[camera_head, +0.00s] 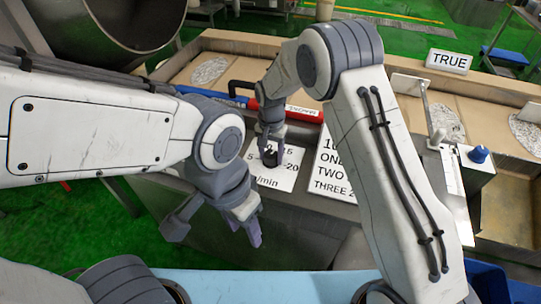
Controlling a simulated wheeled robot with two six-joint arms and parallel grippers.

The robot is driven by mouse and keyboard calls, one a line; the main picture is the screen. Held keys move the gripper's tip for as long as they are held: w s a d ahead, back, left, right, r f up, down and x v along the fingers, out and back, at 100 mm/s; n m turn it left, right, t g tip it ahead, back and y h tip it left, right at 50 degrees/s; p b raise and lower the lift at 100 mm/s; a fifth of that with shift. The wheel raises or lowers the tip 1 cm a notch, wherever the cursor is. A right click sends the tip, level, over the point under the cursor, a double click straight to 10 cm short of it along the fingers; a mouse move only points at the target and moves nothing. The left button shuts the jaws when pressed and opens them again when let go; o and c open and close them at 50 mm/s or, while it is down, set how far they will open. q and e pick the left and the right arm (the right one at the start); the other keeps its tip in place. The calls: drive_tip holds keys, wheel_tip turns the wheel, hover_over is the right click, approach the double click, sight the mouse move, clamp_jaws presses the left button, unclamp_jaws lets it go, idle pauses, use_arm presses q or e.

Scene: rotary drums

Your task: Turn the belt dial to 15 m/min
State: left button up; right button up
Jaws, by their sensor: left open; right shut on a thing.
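The belt dial is a white plate (280,178) marked 5, 15, 20 and "m/min", with a dark knob (270,158) on it. Other marks are hidden, and I cannot read where the knob points. My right gripper (270,150) reaches down from above and is shut on the knob. My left gripper (215,230) is open and empty, in front of the console and to the lower left of the dial plate.
A white text card (332,170) lies right of the dial, partly behind my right arm. A red cylinder (297,112) lies behind it. A blue knob (478,155) stands at the right. A "TRUE" sign (449,61) stands at the back. A large metal drum (110,25) is at upper left.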

sight(271, 154)
drive_tip(key=shift+w+r+m, duration=0.1)
drive_tip(key=shift+w+m, duration=0.05)
drive_tip(key=shift+m, duration=1.05)
drive_tip(key=o, duration=1.4)
drive_tip(key=shift+c, duration=0.2)
wheel_tip(271, 154, up, 10)
drive_tip(key=b, duration=0.2)
drive_tip(key=shift+r+b, duration=0.2)
drive_tip(key=shift+b, duration=0.15)
